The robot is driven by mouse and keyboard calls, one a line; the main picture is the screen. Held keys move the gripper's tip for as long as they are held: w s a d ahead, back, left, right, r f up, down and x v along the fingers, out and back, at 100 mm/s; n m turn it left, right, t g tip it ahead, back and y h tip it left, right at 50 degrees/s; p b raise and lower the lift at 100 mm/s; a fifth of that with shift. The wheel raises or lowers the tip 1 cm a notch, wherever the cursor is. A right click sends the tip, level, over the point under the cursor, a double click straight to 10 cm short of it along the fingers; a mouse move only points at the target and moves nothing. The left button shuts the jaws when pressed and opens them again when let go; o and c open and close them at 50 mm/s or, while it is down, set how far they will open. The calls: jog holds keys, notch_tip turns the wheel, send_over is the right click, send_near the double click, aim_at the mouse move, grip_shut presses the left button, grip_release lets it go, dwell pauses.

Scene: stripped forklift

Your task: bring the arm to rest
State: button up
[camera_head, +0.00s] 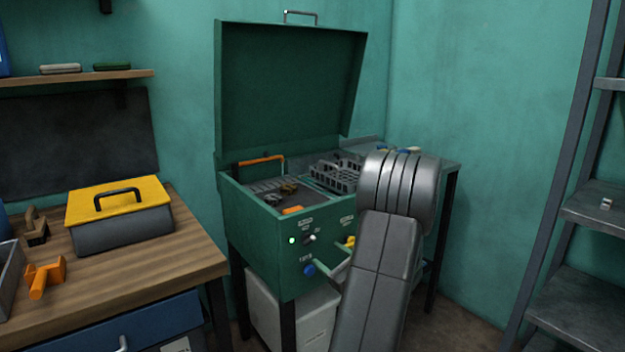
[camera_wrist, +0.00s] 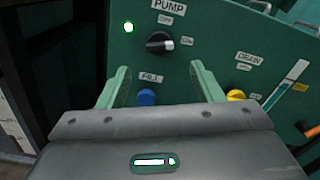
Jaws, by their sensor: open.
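My gripper (camera_wrist: 162,88) shows in the wrist view with its two green fingers apart and nothing between them. Its fingers point at the front panel of a green machine with a raised lid (camera_head: 290,90). Between and beyond the fingers are a blue FILL knob (camera_wrist: 147,97) and a black PUMP knob (camera_wrist: 158,42). A yellow DRAIN knob (camera_wrist: 236,96) is just right of the right finger. I cannot tell whether a finger touches the panel.
A wooden workbench (camera_head: 195,245) on the left holds a yellow-lidded toolbox (camera_head: 120,235) and an orange tool (camera_head: 45,277). A grey metal shelf (camera_head: 590,215) stands at the right. A white container (camera_head: 262,305) sits under the machine. A green light (camera_wrist: 128,27) glows on the panel.

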jog(key=v, duration=0.6)
jog(key=w+a+n+b, duration=0.2)
jog(key=w+a+n, duration=0.5)
jog(key=n, duration=0.7)
jog(key=shift+w, duration=1.3)
